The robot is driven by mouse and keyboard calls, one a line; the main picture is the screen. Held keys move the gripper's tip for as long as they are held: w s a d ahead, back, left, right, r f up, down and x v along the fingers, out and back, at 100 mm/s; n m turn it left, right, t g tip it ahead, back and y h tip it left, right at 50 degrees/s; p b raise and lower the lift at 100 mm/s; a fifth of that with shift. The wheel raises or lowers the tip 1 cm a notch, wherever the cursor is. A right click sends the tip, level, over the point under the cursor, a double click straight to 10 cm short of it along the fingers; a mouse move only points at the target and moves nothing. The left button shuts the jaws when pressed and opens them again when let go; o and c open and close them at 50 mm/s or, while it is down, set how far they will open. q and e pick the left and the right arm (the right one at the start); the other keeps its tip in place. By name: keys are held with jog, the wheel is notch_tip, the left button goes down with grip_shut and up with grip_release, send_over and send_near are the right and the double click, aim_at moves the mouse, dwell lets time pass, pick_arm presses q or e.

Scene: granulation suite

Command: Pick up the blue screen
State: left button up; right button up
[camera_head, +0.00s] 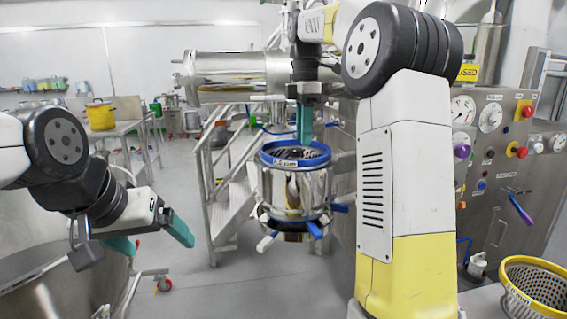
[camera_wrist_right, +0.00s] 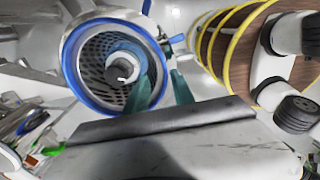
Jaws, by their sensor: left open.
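The blue screen (camera_head: 295,154) is a perforated basket with a blue rim, seated upright in a shiny round steel housing (camera_head: 295,195) near the middle of the head view. In the right wrist view its blue rim and dark mesh wall (camera_wrist_right: 108,72) show from above, with a round hub inside. My right gripper (camera_head: 305,137) points down over the screen's rim. In the right wrist view its two teal fingers (camera_wrist_right: 160,88) stand apart, one over the screen's opening and one beyond the rim; contact is unclear. My left gripper (camera_head: 157,244) is open and empty at the left.
A yellow-rimmed perforated basket (camera_head: 536,285) is at the lower right. A control panel (camera_head: 495,150) with gauges and knobs stands at the right. Metal steps (camera_head: 232,190) rise behind the housing. A yellow pot (camera_head: 100,115) stands on a table at back left. Blue levers (camera_head: 316,229) stick out from the housing.

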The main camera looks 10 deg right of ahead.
aim_at(296, 166)
jog(key=f, duration=0.5)
jog(key=shift+s+f, duration=0.25)
jog(key=shift+f, duration=0.1)
grip_shut()
dwell(1.1)
